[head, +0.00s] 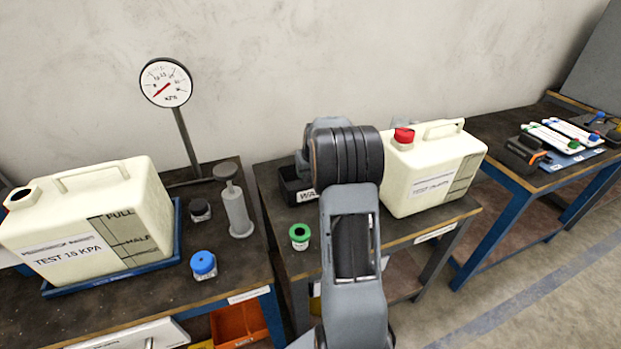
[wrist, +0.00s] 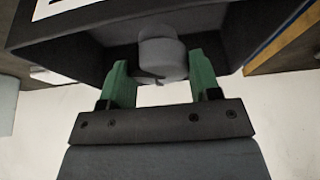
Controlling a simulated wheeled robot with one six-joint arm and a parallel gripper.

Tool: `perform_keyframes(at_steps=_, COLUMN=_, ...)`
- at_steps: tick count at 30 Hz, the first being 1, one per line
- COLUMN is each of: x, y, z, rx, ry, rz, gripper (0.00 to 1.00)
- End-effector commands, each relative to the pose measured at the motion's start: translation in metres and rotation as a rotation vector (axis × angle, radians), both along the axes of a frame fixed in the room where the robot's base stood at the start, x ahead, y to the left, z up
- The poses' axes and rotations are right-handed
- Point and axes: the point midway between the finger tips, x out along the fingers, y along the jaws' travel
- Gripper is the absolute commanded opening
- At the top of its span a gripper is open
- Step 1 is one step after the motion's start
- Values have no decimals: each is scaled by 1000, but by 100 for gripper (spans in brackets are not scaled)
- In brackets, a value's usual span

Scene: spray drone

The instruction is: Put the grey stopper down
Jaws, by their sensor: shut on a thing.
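The grey stopper (wrist: 162,57) is between the two green fingers of my gripper (wrist: 160,82) in the wrist view. The fingers are shut on its sides. Behind the stopper is the dark inside of a black bin (wrist: 75,45), which has a white label on its wall. I cannot tell whether the stopper touches the bin. In the head view the black bin (head: 287,180), with a partly covered "WA" label, shows left of my arm. My arm hides the gripper and the stopper there.
A cream canister with a red cap (head: 430,175) stands close right of my arm. A green-topped jar (head: 300,236) is at the middle table's front left. The left table holds another canister (head: 135,205), a blue-capped jar (head: 204,265), a grey pump (head: 237,210) and a gauge (head: 166,83).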

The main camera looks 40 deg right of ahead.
Motion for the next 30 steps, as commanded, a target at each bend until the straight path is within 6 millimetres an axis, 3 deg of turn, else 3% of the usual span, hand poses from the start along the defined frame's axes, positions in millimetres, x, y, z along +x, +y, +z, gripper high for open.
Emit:
perform_keyframes(at_steps=7, x=3, y=-9, z=-12, rx=0, ry=1, rz=-2, gripper=33)
perform_keyframes(at_steps=13, x=3, y=-9, z=-39, rx=1, ry=2, rz=-1, gripper=33)
perform_keyframes(at_steps=26, x=3, y=-9, z=-46, rx=-1, ry=0, rz=-1, gripper=33)
perform_keyframes(at_steps=27, x=3, y=-9, z=-44, rx=-1, ry=0, rz=-1, gripper=61)
perform_keyframes(at_steps=30, x=3, y=-9, z=-44, rx=0, ry=0, rz=0, gripper=70)
